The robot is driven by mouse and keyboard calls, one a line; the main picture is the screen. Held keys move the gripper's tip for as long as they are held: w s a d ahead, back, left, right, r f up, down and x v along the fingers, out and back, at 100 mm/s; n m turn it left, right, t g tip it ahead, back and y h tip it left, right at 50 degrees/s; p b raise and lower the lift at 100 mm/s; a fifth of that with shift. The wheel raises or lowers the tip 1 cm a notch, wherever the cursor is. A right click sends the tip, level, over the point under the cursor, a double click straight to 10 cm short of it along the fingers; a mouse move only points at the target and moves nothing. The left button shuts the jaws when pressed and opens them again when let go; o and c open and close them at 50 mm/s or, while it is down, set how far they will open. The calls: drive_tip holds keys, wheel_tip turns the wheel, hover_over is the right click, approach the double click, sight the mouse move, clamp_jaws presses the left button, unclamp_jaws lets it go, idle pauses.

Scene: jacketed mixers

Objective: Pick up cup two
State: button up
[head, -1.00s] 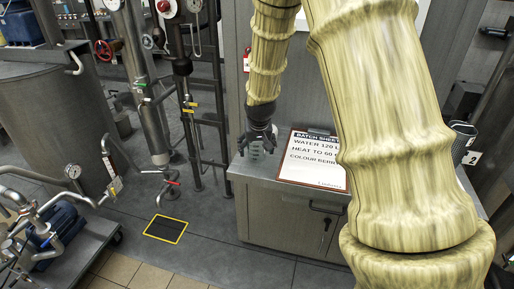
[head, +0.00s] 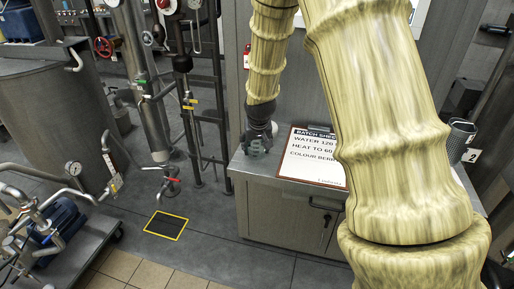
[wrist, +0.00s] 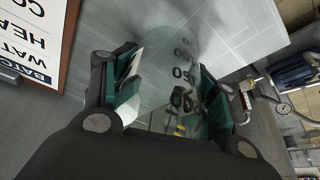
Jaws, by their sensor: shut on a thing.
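My gripper (head: 257,142) is at the left end of the grey cabinet top, beside the batch sheet. In the wrist view my gripper (wrist: 168,88) has its dark, green-padded fingers on both sides of a clear graduated cup (wrist: 163,50) with dark number marks. It is shut on this cup. In the head view the fingers hide most of the cup, and I cannot tell whether it touches the top. A grey cup-like container (head: 459,138) stands at the right, partly behind my arm, with a tag reading 2 (head: 471,156) beside it.
The framed batch sheet (head: 312,158) lies right of my gripper on the cabinet top (head: 262,172). Pipes and a ladder-like frame (head: 212,100) stand to the left. A yellow-edged floor plate (head: 166,226) lies on open floor at front left.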

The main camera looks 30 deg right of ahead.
drive_tip(key=shift+r, duration=0.1)
drive_tip(key=shift+w+r+b, duration=0.1)
drive_tip(key=shift+r+b, duration=0.65)
drive_tip(key=shift+r, duration=0.1)
drive_tip(key=shift+b+v, duration=0.55)
drive_tip(key=shift+v, duration=0.3)
drive_tip(key=s+a+r+b, duration=0.1)
drive_tip(key=s+b, duration=0.3)
drive_tip(key=s, duration=1.1)
drive_tip(key=shift+s+r+b, duration=0.25)
drive_tip(key=shift+b, duration=0.15)
